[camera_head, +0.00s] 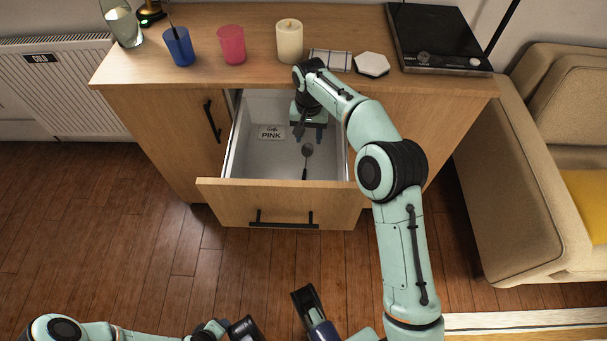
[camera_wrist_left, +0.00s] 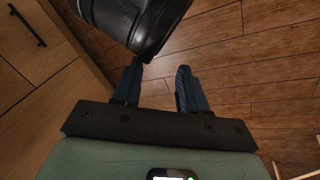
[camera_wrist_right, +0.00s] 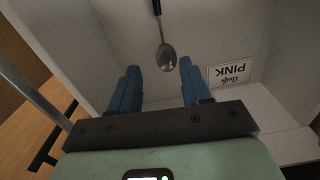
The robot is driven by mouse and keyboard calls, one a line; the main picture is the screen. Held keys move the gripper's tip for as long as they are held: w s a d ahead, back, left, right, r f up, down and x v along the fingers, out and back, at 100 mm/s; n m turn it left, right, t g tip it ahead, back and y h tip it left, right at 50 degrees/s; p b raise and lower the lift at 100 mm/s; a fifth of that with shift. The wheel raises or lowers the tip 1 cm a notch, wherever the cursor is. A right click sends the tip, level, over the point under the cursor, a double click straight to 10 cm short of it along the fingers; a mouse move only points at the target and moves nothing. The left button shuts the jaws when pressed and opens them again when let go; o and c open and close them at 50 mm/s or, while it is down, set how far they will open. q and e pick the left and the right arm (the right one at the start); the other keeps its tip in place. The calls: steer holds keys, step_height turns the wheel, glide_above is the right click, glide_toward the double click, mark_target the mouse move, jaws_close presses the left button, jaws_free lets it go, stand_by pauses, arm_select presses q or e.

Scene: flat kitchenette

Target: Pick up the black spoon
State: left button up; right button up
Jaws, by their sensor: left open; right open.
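The black spoon (camera_head: 306,159) lies on the floor of the open drawer (camera_head: 240,150), with its bowl toward the back and its dark handle toward the drawer front. In the right wrist view the spoon (camera_wrist_right: 166,57) shows beyond the fingertips, its grey bowl nearest and its black handle leading away. My right gripper (camera_head: 310,132) is inside the drawer near the back, open and empty, above and behind the spoon's bowl. My right gripper's fingers (camera_wrist_right: 157,78) are apart in its own wrist view. My left gripper (camera_wrist_left: 160,75) is open and empty, over the wooden floor.
A card reading PINK (camera_head: 271,133) lies in the drawer. On the cabinet top stand a blue cup (camera_head: 179,47), a pink cup (camera_head: 231,45), a candle (camera_head: 289,41), a white hexagonal piece (camera_head: 371,64) and a black appliance (camera_head: 436,40). A sofa (camera_head: 550,150) is at right.

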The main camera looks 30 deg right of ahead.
glide_above(306, 157)
steer(key=f, duration=0.2)
steer(key=f+b, duration=0.1)
steer(key=f, duration=0.1)
steer(key=shift+s+d+f, duration=0.2)
steer(key=shift+f, duration=0.05)
steer(key=f, duration=0.2)
steer(key=f+b, duration=0.1)
steer(key=f, duration=0.1)
steer(key=shift+w+a+f, duration=0.1)
steer(key=shift+w+f, duration=0.1)
steer(key=shift+f, duration=0.1)
arm_select(q)
steer(key=f, duration=0.1)
steer(key=a+f, duration=0.1)
steer(key=f, duration=0.2)
steer(key=shift+s+a, duration=0.1)
steer(key=shift+a, duration=0.2)
arm_select(e)
steer(key=c, duration=0.9)
